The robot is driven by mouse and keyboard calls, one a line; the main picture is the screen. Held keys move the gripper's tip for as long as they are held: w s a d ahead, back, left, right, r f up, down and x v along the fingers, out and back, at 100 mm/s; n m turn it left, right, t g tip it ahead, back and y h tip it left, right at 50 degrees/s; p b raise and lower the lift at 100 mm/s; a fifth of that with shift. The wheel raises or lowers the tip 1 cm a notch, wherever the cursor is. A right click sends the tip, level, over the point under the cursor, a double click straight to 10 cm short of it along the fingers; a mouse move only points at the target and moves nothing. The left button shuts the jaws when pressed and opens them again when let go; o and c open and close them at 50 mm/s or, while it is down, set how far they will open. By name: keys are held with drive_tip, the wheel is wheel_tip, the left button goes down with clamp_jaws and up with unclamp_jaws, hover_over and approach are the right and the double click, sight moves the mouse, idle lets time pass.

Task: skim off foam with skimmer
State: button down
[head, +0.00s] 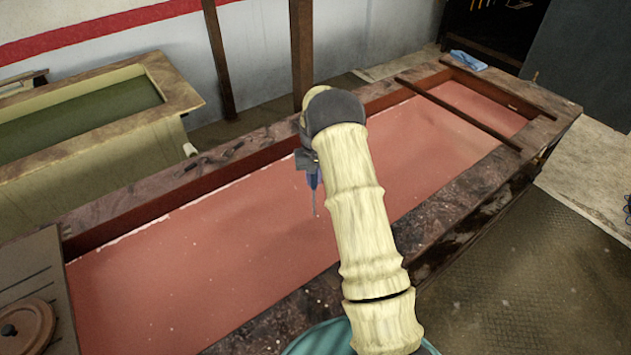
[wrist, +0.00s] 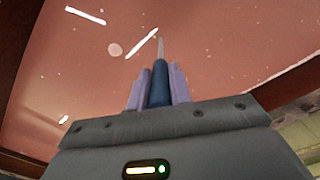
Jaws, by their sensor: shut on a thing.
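My gripper (head: 312,172) is over the long tank (head: 480,205), which is filled with reddish liquid (head: 210,275). In the wrist view my gripper (wrist: 159,78) has its two pale purple fingers shut on a dark blue handle (wrist: 160,85). A thin metal shaft extends from this handle, which I take to be the skimmer's. In the head view the blue handle (head: 314,182) points down and the shaft ends at or just above the liquid; I cannot tell if it touches. No wide skimmer head shows. Whitish traces, perhaps foam, line the liquid's far edge (head: 190,206).
A wooden bar (head: 455,112) crosses the tank's right part. A blue cloth (head: 468,60) lies at its far right corner. A board with a round lid (head: 22,328) is at the left end. A second tank (head: 175,90) with green liquid and two posts stand behind.

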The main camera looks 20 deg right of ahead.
drive_tip(key=shift+w+d, duration=0.1)
drive_tip(key=shift+w, duration=0.35)
drive_tip(key=shift+d, duration=0.1)
drive_tip(key=d, duration=1.1)
drive_tip(key=shift+s+d, duration=0.2)
drive_tip(key=shift+d, duration=0.05)
idle(0.4)
drive_tip(key=shift+r, duration=0.15)
wheel_tip(320, 180, up, 14)
drive_tip(key=p, duration=0.8)
idle(0.6)
idle(3.2)
